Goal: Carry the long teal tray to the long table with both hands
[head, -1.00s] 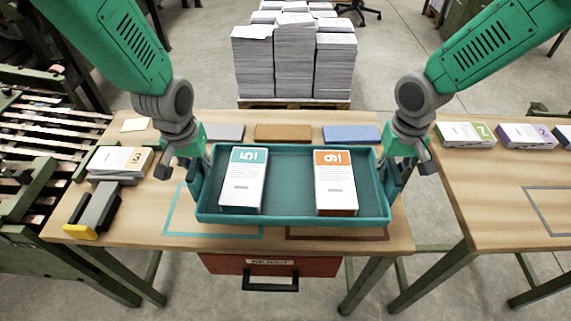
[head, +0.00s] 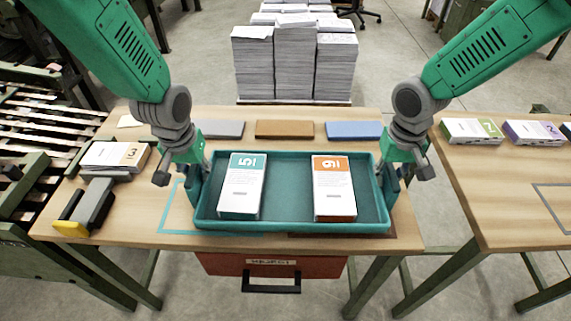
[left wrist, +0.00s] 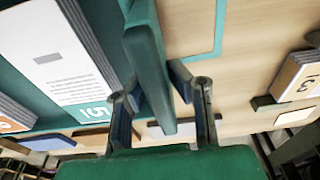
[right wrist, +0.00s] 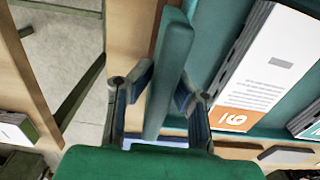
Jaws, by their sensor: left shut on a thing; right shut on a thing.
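The long teal tray (head: 285,175) is held level between my two arms over the near part of the wooden table in front of me. A stack with a teal label 5 (head: 241,186) lies in its left half. A stack with an orange label 6 (head: 333,188) lies in its right half. My left gripper (head: 194,180) is shut on the tray's left end wall, which shows between its fingers in the left wrist view (left wrist: 150,75). My right gripper (head: 385,178) is shut on the right end wall, also between the fingers in the right wrist view (right wrist: 170,75).
A stack labelled 3 (head: 115,157) and a grey and yellow tool (head: 86,208) lie left of the tray. Grey, brown and blue blocks lie behind it. Another wooden table (head: 490,200) stands right, past a gap. Paper piles (head: 295,60) stand behind.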

